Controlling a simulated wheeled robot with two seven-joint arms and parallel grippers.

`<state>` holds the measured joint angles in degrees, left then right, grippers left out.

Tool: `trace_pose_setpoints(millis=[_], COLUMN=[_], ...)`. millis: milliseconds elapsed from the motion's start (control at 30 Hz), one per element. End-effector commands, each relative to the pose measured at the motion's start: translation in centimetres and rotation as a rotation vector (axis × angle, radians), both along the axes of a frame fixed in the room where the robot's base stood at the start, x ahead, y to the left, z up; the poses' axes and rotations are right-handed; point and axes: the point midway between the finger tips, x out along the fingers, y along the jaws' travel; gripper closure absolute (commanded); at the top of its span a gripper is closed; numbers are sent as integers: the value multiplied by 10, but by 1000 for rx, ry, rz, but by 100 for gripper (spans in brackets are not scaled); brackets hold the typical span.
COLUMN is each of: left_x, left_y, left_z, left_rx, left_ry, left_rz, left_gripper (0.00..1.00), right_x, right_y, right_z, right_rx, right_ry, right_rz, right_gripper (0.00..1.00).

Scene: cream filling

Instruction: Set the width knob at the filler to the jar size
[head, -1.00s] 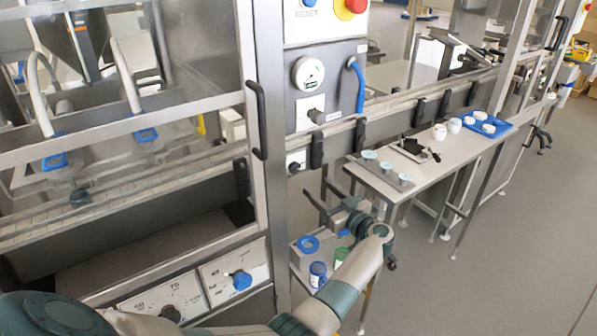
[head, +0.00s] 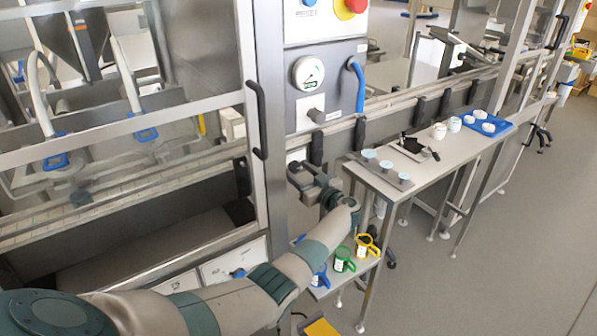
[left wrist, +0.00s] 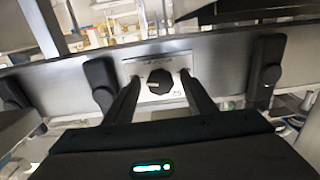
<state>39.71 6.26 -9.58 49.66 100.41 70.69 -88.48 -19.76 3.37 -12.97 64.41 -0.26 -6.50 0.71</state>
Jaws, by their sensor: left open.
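The width knob (left wrist: 159,81) is a round black knob with a pale pointer on a light scale plate, seen ahead in the left wrist view. In the head view, only part of its pale plate (head: 297,156) shows above my left gripper (head: 300,178). My left gripper is open and empty. In the left wrist view its two dark fingers (left wrist: 161,95) flank the knob's plate, with the knob between them in the picture. I cannot tell whether they touch it. White jars (head: 439,131) stand on the long table. My right gripper is not in view.
Black rail brackets (left wrist: 99,82) flank the knob plate. A gauge box (head: 318,90) with a blue hose (head: 357,85) sits above. A blue knob (head: 239,273) is partly hidden by my arm.

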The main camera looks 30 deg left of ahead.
Motion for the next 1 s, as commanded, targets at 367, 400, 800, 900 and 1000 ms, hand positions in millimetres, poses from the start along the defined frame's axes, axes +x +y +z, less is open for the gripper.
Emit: trace_pose_setpoints(millis=[367,400,800,900,1000], left_x=[0,0,0,0,0], left_y=[0,0,-1,-1,-1], left_z=[0,0,-1,-2,-3], left_rx=[0,0,-26,-45,-70], left_ry=[0,0,-61,-104,-161], left_rz=[0,0,0,0,0], left_gripper=[90,90,90,90,90], right_x=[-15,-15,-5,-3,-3], right_y=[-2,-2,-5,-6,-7], right_z=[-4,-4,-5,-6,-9], right_rx=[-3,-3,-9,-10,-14], right_ry=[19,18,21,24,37], right_rz=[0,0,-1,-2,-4], right_gripper=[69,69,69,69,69])
